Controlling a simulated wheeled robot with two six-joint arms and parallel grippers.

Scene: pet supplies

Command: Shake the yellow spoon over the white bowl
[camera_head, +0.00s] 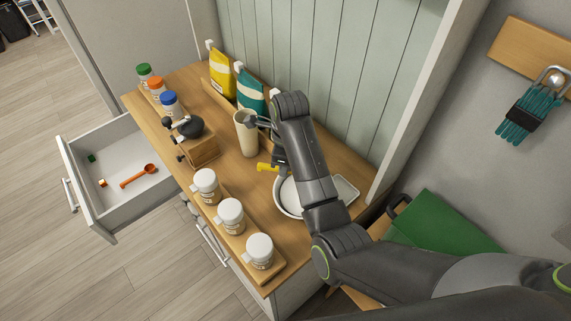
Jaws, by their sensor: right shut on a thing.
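The white bowl (281,204) stands on the wooden counter, largely hidden behind my right arm. My right gripper (279,164) is beside the bowl's far left rim, and the arm partly covers it. It is shut on the yellow spoon (266,167), whose yellow end sticks out to the left above the counter. The rest of the spoon is hidden, so I cannot tell whether its other end is over the bowl. My left gripper is not in view.
A cream jug (246,133) stands just behind the spoon. Several white-lidded jars (231,216) line the front edge. Yellow (222,74) and teal (250,93) bags stand at the back. An open drawer (118,172) holds an orange scoop (139,176).

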